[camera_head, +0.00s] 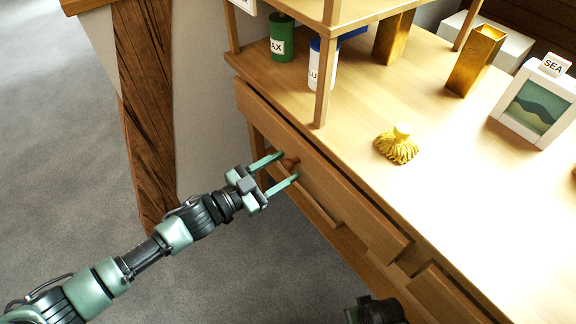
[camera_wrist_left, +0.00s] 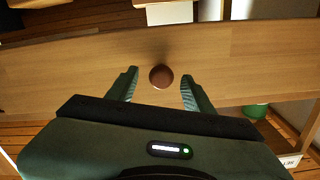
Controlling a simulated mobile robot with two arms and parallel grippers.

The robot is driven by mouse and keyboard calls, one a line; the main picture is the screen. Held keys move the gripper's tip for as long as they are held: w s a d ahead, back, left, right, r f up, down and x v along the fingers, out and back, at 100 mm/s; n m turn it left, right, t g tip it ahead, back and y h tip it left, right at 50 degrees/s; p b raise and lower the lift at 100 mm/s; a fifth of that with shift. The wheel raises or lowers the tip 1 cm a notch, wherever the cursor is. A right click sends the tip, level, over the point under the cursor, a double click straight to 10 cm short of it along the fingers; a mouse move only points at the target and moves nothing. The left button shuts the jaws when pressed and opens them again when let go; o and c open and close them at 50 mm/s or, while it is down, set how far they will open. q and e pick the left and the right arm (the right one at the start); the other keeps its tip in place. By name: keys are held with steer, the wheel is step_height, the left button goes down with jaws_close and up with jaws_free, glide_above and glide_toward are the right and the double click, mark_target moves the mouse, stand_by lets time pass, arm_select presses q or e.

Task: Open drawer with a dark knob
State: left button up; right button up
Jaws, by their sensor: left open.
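The dark reddish-brown knob (camera_head: 291,161) is on the long light-wood drawer front (camera_head: 335,194) under the table's left edge. In the left wrist view the round knob (camera_wrist_left: 161,77) shows on the wooden front (camera_wrist_left: 235,65), between the two finger tips. My left gripper (camera_head: 289,167) is open at the knob, with one green finger on each side. In the left wrist view my left gripper (camera_wrist_left: 160,88) shows a gap between each finger and the knob. I cannot tell whether the drawer stands slightly out. My right gripper's fingers are not in view.
A second drawer front (camera_head: 445,295) is at the lower right. The tabletop (camera_head: 440,170) holds a yellow tasselled item (camera_head: 397,145), a gold vase (camera_head: 475,60), a picture frame (camera_head: 536,104) and a green can (camera_head: 282,38). The grey floor (camera_head: 60,150) is clear at left.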

arm_select(q)
steer(key=shift+x, duration=1.05)
steer(key=shift+w, duration=0.1)
jaws_close()
steer(key=shift+f, duration=0.1)
stand_by(0.4)
